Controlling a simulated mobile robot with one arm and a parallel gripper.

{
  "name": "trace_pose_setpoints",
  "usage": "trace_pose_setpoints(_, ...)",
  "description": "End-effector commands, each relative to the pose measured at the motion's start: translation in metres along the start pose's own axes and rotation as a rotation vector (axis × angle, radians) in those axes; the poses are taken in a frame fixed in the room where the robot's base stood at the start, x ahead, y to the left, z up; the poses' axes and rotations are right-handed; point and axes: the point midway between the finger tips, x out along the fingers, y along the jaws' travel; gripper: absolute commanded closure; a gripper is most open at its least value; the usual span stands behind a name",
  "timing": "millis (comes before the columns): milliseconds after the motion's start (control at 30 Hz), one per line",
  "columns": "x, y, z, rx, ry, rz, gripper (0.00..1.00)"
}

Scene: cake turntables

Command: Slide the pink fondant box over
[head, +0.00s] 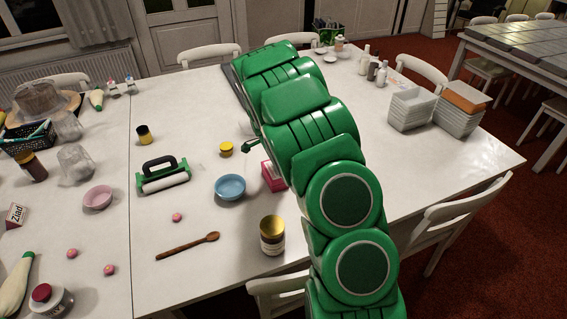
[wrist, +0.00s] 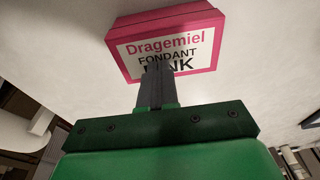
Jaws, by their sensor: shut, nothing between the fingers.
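The pink fondant box (head: 271,177) stands on the white table in the head view, partly hidden by my green arm. In the wrist view the box (wrist: 185,38) fills the top middle, its white label reading "Dragemiel FONDANT" with the last word partly covered. My gripper (wrist: 158,70) is shut and empty, its fingers pointing at the label's lower middle. The fingertips overlap the label in the picture; I cannot tell whether they touch the box. In the head view my arm hides most of the gripper.
A green-framed roller (head: 163,177) is farther left. Stacked trays (head: 412,110) stand on the right.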

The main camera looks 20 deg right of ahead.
Motion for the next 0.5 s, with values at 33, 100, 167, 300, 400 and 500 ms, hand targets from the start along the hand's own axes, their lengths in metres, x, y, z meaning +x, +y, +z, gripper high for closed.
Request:
trace_pose_setpoints(33, 0.017, 0.012, 0.011, -0.003, -0.014, 0.039, 1.00)
trace_pose_setpoints(100, 0.017, 0.012, 0.011, -0.003, -0.014, 0.040, 1.00)
trace_pose_setpoints(167, 0.017, 0.012, 0.011, -0.003, -0.014, 0.040, 1.00)
trace_pose_setpoints(300, 0.011, 0.012, 0.010, -0.002, -0.014, 0.039, 1.00)
trace_pose_setpoints(400, 0.004, 0.011, 0.008, -0.001, -0.014, 0.037, 1.00)
trace_pose_setpoints(500, 0.000, 0.010, 0.006, 0.000, -0.013, 0.033, 1.00)
